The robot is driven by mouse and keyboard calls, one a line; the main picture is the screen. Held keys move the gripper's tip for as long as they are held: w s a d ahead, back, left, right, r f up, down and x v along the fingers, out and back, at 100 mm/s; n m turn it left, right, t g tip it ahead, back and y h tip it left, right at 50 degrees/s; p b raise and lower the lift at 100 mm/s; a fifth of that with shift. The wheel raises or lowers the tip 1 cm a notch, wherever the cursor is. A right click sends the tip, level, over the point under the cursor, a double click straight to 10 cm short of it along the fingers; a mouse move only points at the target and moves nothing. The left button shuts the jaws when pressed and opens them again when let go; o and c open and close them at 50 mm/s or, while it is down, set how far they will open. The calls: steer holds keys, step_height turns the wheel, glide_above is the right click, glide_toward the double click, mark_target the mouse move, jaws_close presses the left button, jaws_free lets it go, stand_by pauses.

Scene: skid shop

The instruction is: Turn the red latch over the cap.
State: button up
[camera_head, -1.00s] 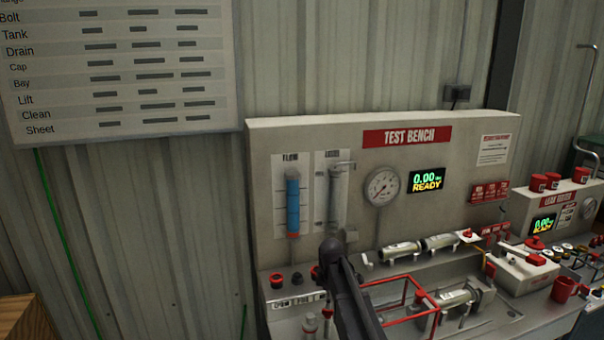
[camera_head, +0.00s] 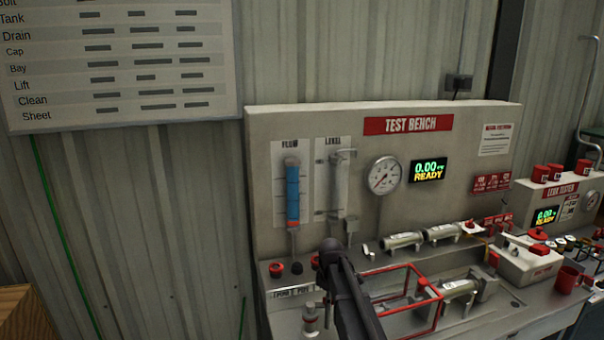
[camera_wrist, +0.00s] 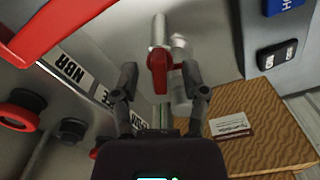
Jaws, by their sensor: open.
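In the wrist view a red lever-like part (camera_wrist: 158,72), which looks like the red latch, sits across a pale metal cylindrical fitting (camera_wrist: 158,30). My gripper (camera_wrist: 161,84) is open, with one dark finger on each side of the red part and gaps showing between. I cannot tell whether either finger touches it. The cap cannot be told apart from the fitting. In the head view a dark link of my arm reaches over the bench front, and my fingertips cannot be made out there.
The test bench (camera_head: 300,130) has a red tube frame (camera_head: 436,300) beside my arm, also large at upper left in the wrist view (camera_wrist: 85,30). Cylinders (camera_head: 402,240) lie behind it. Red and black knobs (camera_head: 276,268) stand left. A wooden surface (camera_wrist: 270,150) shows lower right.

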jaws_close()
